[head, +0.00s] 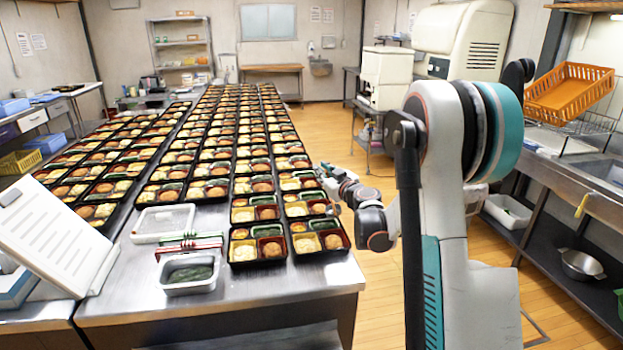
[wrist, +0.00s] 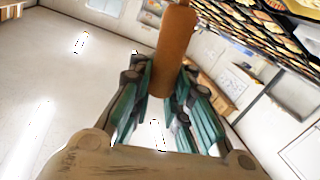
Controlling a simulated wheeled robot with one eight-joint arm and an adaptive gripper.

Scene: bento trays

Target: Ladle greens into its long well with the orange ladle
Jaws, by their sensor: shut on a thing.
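My gripper (head: 328,172) is at the right side of the tray rows in the head view. In the wrist view my gripper (wrist: 165,75) is shut on the brownish-orange handle of the orange ladle (wrist: 175,45). The ladle's bowl does not show clearly in either view. A metal pan of dark greens (head: 190,273) stands at the table's front left, apart from my gripper. The nearest bento trays (head: 262,265) have black rims and divided wells; a long well at the back of each front tray (head: 321,224) looks green inside.
A rack with red and green handles (head: 188,241) stands behind the pan. A pale, shallow container (head: 163,222) is behind it. A tilted white panel (head: 60,235) stands at the left. The steel table (head: 225,303) is bare along its front edge.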

